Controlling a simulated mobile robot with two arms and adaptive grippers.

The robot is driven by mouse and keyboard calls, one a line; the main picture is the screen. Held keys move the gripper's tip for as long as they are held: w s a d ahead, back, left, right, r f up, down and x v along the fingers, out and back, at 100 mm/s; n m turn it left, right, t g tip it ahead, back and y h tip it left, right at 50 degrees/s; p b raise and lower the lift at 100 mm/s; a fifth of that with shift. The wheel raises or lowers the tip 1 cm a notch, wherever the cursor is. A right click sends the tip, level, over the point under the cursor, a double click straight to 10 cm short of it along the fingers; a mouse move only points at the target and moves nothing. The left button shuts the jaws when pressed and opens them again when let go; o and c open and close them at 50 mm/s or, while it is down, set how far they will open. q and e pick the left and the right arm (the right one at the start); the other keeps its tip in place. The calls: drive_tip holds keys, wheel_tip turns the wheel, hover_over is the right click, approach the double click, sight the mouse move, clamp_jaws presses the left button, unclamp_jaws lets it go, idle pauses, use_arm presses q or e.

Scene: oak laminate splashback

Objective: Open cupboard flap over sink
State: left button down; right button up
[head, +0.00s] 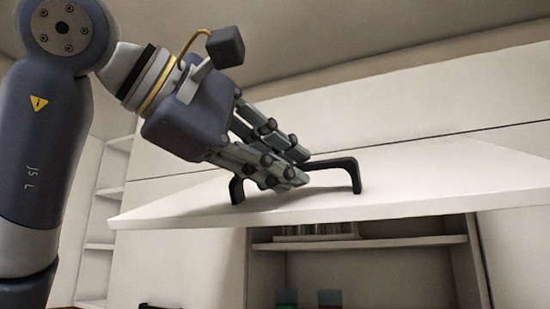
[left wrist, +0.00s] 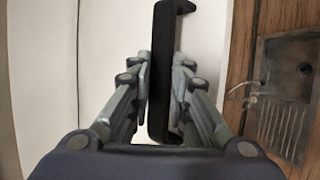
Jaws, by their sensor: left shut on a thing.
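The cupboard flap (head: 420,178) is a white panel that is tilted outward and up in the head view, with the shelf space under its front edge exposed. Its black bar handle (head: 345,163) is on the panel's face. My left gripper (head: 300,172) is shut on the handle near its middle. In the left wrist view the handle (left wrist: 164,60) runs between the fingers of my left gripper (left wrist: 161,95). The sink (left wrist: 285,90) shows at the right of the left wrist view, below the flap. My right gripper is in neither view.
Inside the cupboard is a shelf (head: 360,243) with glass-like items on it and coloured items below. Open side shelves (head: 104,215) stand at the left. A wooden worktop (left wrist: 245,60) surrounds the sink. Another white front lies above the flap.

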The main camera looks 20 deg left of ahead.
use_arm(q)
drive_tip(key=shift+w+a, duration=0.1)
drive_tip(key=shift+w, duration=0.1)
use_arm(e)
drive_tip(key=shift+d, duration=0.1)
use_arm(q)
drive_tip(key=c, duration=1.5)
unclamp_jaws()
drive_tip(key=shift+w, duration=0.1)
drive_tip(key=shift+c, duration=0.2)
drive_tip(key=shift+o, duration=0.5)
drive_tip(key=shift+w+f, duration=0.25)
drive_tip(key=shift+w, duration=0.45)
drive_tip(key=shift+s+r, duration=0.15)
drive_tip(key=shift+s, duration=0.4)
drive_tip(key=v, duration=1.1)
drive_tip(key=shift+s, duration=0.15)
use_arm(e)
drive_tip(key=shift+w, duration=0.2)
use_arm(q)
drive_tip(key=shift+s+a, duration=0.1)
drive_tip(key=shift+a, duration=0.05)
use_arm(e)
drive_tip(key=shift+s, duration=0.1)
